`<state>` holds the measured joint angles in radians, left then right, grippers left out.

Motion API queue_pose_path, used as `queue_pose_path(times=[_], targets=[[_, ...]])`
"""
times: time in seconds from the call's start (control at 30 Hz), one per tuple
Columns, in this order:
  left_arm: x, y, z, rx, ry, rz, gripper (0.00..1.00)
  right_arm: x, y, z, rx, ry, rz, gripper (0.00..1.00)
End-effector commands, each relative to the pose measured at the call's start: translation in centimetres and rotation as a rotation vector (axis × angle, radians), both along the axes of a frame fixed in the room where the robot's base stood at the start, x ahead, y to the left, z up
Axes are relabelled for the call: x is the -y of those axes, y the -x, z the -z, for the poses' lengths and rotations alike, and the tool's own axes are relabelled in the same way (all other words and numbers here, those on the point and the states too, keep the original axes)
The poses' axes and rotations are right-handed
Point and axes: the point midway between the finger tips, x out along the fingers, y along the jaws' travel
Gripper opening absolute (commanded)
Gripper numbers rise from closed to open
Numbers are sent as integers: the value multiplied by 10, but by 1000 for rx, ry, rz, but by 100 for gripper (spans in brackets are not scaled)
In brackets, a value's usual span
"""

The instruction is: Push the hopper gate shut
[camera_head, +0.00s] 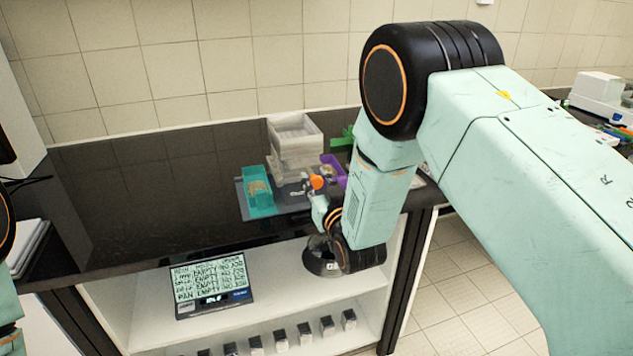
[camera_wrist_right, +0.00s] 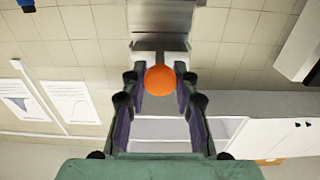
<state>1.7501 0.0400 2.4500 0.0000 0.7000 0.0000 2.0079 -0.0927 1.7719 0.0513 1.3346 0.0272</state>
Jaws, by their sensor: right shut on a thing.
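The hopper is likely the pale, open-topped box (camera_head: 296,140) on the dark counter, standing over a grey unit. An orange round knob (camera_head: 317,182) sticks out low on its front. My right gripper (camera_head: 318,196) is at the knob, reaching in from the right. In the right wrist view the two fingers (camera_wrist_right: 160,80) stand on either side of the orange knob (camera_wrist_right: 160,79), shut on it. A grey metal plate (camera_wrist_right: 159,43) shows just behind the knob; I cannot tell how far the gate is open. My left gripper is out of view.
A teal bin (camera_head: 257,198) stands left of the hopper and a purple bin (camera_head: 333,168) right of it. A green object (camera_head: 345,138) is behind. A display panel (camera_head: 214,284) sits below the counter. The counter's left part is clear.

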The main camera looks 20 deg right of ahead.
Motion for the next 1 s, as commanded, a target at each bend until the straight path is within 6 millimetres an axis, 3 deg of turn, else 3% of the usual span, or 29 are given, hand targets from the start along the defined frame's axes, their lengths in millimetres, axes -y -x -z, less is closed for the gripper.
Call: queue_pose_path(times=[0.2,0.6,1.0], targets=[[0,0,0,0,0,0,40,0,0,0,0,0,0,0],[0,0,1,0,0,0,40,0,-2,0,2,0,0,0],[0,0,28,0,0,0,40,-2,-50,1,5,0,0,0]])
